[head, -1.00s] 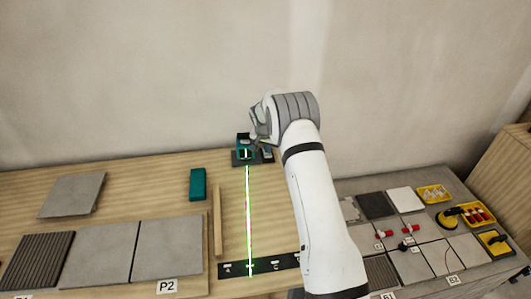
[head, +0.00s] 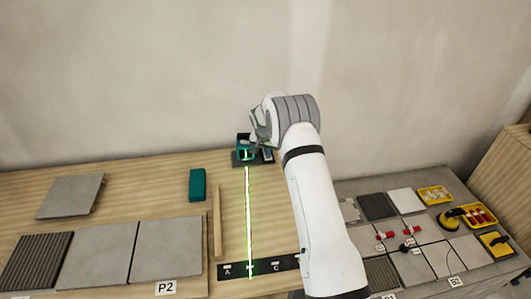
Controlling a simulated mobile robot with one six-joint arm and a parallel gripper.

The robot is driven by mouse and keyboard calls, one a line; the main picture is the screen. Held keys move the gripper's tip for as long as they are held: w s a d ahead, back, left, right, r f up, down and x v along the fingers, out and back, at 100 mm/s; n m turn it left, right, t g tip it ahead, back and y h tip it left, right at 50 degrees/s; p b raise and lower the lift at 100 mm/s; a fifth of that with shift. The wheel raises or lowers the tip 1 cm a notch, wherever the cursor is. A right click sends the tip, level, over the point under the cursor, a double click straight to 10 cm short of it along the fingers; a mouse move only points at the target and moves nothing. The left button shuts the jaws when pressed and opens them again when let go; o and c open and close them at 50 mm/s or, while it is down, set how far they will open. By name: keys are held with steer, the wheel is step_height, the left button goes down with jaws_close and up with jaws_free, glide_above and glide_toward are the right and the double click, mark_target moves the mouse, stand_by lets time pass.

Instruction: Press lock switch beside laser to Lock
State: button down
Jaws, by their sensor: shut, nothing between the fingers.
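The laser (head: 244,152) is a small teal and black box on a dark base plate at the back of the wooden table. It casts a bright green line (head: 249,215) forward to a black strip (head: 232,269) marked A and C. My gripper (head: 258,140) is at the laser's right side, small and partly hidden by my wrist; its fingers are shut and empty. A small dark blue-grey piece (head: 267,155) sits on the plate right of the laser, which may be the lock switch. Its setting is too small to read, and I cannot tell whether my gripper touches it.
A teal block (head: 197,184) and a wooden strip (head: 217,220) lie left of the line. Grey tiles (head: 165,249) and a ribbed tile (head: 36,260) lie at left. At right, a grey table (head: 345,188) holds tiles, yellow trays (head: 433,194) and tools. The wall is close behind.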

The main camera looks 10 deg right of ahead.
step_height(320, 180, up, 7)
steer(key=p, duration=0.1)
stand_by(0.7)
